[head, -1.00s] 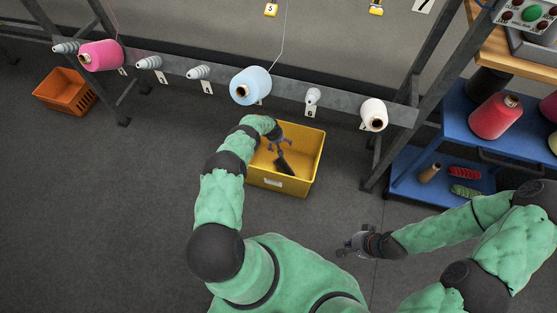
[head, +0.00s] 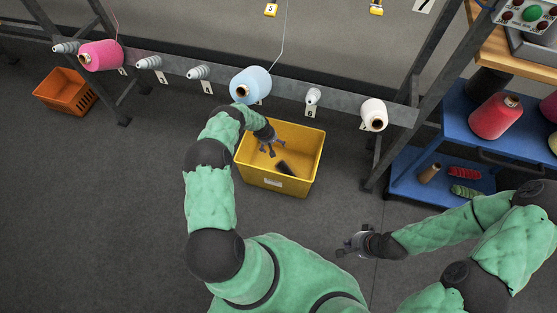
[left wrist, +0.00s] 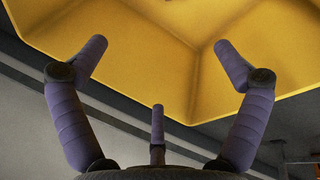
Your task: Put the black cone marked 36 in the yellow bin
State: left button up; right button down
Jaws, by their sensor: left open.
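A black cone (head: 287,169) lies tilted inside the yellow bin (head: 277,182), near its front right. Its number is too small to read. My left gripper (head: 270,149) is over the bin's left part, apart from the cone. In the left wrist view its fingers (left wrist: 158,62) are spread and empty, with the yellow bin's inner wall (left wrist: 150,45) beyond them; the cone does not show there. My right gripper (head: 350,243) hangs over the floor right of the bin; its finger state is too small to tell.
A grey rack beam (head: 225,84) behind the bin carries a pink cone (head: 100,55), a light blue cone (head: 250,85), a white cone (head: 373,114) and several bare holders. An orange crate (head: 65,91) is at left, a blue cart (head: 440,196) at right. Floor in front is clear.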

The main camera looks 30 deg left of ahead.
pick_arm(q)
jog(key=s+a, duration=0.3)
jog(key=s, duration=0.5)
jog(key=shift+s, duration=0.15)
